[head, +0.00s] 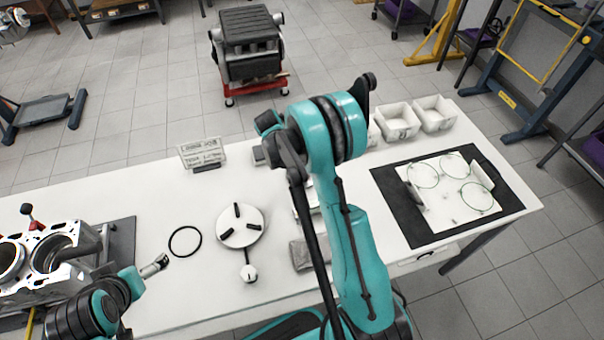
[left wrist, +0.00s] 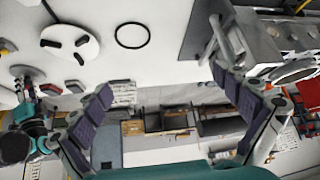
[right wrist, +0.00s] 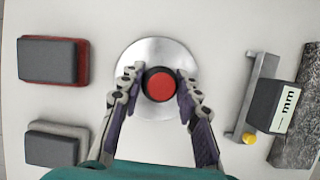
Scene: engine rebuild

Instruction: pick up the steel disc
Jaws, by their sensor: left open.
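The steel disc (right wrist: 155,126) is a round, shiny plate with a red-topped black knob (right wrist: 160,85) at its middle, seen from above in the right wrist view. My right gripper (right wrist: 160,88) has its fingers drawn in on both sides of the knob and looks shut on it. The disc appears flat on the white table. In the head view my right arm hides both the disc and the right gripper. My left gripper (head: 154,266) is near the engine block; its fingers are wide apart and empty in the left wrist view (left wrist: 165,85).
Dark blocks (right wrist: 53,62) lie left of the disc; a metal bracket (right wrist: 262,92) and labelled block (right wrist: 274,106) lie right. The head view shows an engine block (head: 45,262), black ring (head: 185,241), white round plate with black pads (head: 240,228), white bins (head: 433,113) and black mat (head: 400,212).

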